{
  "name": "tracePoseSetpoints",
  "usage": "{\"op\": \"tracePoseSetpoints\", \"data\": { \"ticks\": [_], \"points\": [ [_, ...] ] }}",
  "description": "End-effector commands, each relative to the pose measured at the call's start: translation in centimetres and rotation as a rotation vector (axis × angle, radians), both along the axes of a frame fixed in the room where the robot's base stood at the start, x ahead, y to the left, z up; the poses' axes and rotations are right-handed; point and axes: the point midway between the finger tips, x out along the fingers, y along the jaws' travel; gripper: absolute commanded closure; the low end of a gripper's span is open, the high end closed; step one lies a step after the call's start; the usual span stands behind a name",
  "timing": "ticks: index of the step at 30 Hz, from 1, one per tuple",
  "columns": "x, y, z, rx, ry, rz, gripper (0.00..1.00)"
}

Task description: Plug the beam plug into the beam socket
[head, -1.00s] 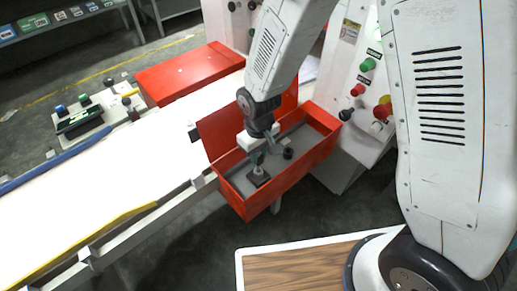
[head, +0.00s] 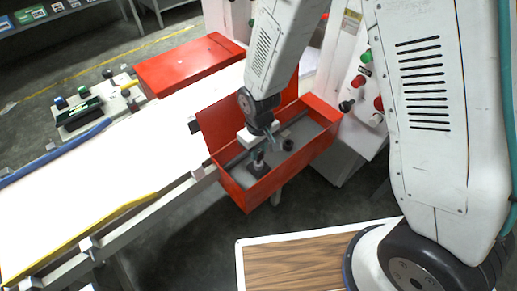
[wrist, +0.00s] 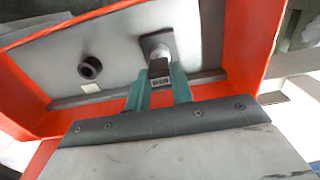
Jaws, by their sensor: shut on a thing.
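My gripper (head: 262,147) reaches down into an open red box. In the wrist view its teal fingers (wrist: 158,90) are shut on a small dark block with a pale end, which I take for the beam plug (wrist: 159,69). Just beyond it is a grey square plate with a rounded part, seemingly the beam socket (wrist: 162,42); the plate (head: 258,171) also shows on the box floor in the head view. The plug overlaps the plate in both views. I cannot tell whether it is seated or only close.
A black round collar (wrist: 90,68) stands on the box floor beside the plate. The red box (head: 247,200) has upright walls around my gripper. A white conveyor (head: 110,165) runs along its left, and a panel with coloured buttons (head: 364,57) stands at right.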

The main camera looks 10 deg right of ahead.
Motion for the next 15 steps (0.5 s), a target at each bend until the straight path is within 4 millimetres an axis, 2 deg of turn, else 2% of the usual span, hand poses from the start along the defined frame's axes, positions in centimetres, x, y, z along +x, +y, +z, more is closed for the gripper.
{"op": "tracePoseSetpoints", "data": {
  "ticks": [15],
  "points": [
    [0.03, 0.01, -0.69, 0.001, -0.001, 0.000, 0.99]
  ]
}}
